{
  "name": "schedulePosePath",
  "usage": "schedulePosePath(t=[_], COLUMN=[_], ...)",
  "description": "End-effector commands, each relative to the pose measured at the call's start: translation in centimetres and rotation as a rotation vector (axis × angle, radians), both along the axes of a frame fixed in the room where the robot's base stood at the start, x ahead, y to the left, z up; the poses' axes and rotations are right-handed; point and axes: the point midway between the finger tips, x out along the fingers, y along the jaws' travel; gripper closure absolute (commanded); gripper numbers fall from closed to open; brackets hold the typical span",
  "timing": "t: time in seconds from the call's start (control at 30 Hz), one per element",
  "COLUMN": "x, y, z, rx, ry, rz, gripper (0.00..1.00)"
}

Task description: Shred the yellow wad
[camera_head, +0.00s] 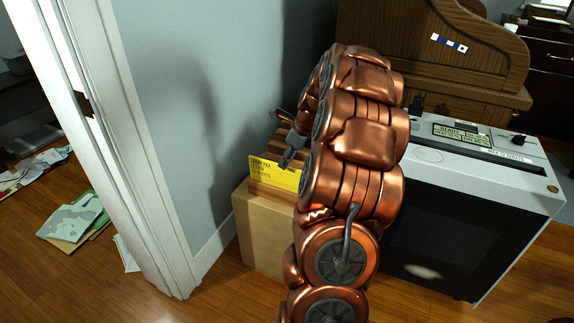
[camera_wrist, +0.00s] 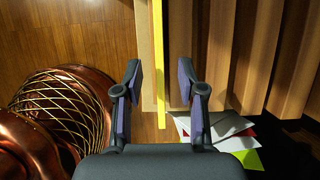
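The yellow wad (camera_head: 272,174) is a flat yellow sheet or stack with dark print. It stands upright at the front of a cardboard box (camera_head: 262,238). In the wrist view the wad (camera_wrist: 158,60) shows edge-on as a thin yellow strip. My gripper (camera_head: 291,155) is at the wad's upper edge, partly hidden by my copper arm. In the wrist view my gripper (camera_wrist: 160,88) is open, with one finger on each side of the strip and gaps on both sides. A white and black machine with a lit display (camera_head: 463,134), possibly the shredder, stands at right.
Brown upright dividers or folders (camera_wrist: 255,50) stand close to the right finger. A grey wall (camera_head: 180,100) and white door frame (camera_head: 120,130) are at left. A wooden roll-top cabinet (camera_head: 440,50) stands behind. Papers (camera_head: 75,220) lie on the floor at left.

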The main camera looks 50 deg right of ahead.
Motion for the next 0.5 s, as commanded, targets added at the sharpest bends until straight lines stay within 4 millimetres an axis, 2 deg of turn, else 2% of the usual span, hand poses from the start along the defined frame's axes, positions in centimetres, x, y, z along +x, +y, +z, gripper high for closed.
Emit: schedulePosePath(t=[0.27, 0.5], x=[0.8, 2.0], y=[0.3, 0.8], z=[-2.1, -5.3], rx=[0.0, 0.001], ry=[0.0, 0.001], rz=[0.001, 0.004], gripper=[0.6, 0.6])
